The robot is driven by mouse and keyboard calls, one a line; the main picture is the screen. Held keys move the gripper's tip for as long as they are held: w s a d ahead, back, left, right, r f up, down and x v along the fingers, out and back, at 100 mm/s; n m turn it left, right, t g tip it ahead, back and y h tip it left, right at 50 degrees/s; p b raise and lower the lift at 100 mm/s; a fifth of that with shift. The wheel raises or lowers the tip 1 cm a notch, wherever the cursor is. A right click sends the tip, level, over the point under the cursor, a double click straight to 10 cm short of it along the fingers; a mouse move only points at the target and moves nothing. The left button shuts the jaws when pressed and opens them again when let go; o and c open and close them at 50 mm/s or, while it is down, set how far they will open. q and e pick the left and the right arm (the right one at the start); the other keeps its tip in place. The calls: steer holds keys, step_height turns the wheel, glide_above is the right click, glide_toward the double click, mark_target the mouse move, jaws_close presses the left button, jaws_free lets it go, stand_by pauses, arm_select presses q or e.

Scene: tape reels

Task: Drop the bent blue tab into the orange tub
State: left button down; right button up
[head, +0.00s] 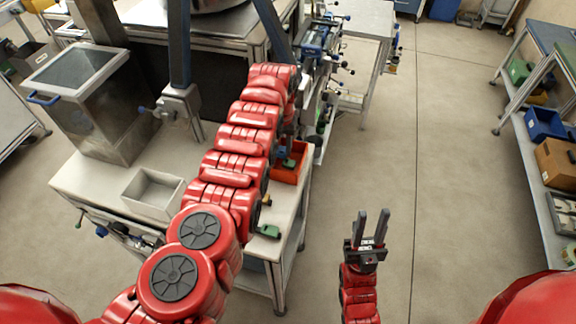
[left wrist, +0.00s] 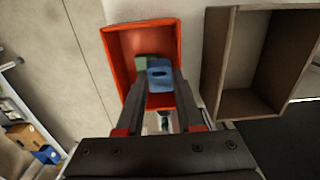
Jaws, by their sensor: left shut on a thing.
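In the left wrist view, my left gripper (left wrist: 160,86) is shut on the blue tab (left wrist: 159,72), which sits between its fingertips. The tab appears over the open orange tub (left wrist: 111,60); its height above the floor of the tub is hard to tell. A green piece (left wrist: 141,63) shows beside the tab, within the tub's outline. In the head view the orange tub (head: 299,168) stands at the right edge of the bench, partly behind my left arm, which hides most of that gripper. My right gripper (head: 371,228) is open and empty, over the floor.
An empty pale tray (head: 131,206) stands on the bench (head: 92,185) left of my left arm; a brown-grey tray (left wrist: 215,75) is right of the tub in the wrist view. A green piece (head: 268,231) lies at the bench's front right. Open floor (head: 455,150) lies right.

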arm_select(q)
steer(key=shift+c, duration=2.3)
jaws_free()
steer(key=shift+r, duration=0.55)
step_height(320, 180, up, 16)
steer(key=shift+r, duration=0.2)
steer(key=shift+f, duration=0.1)
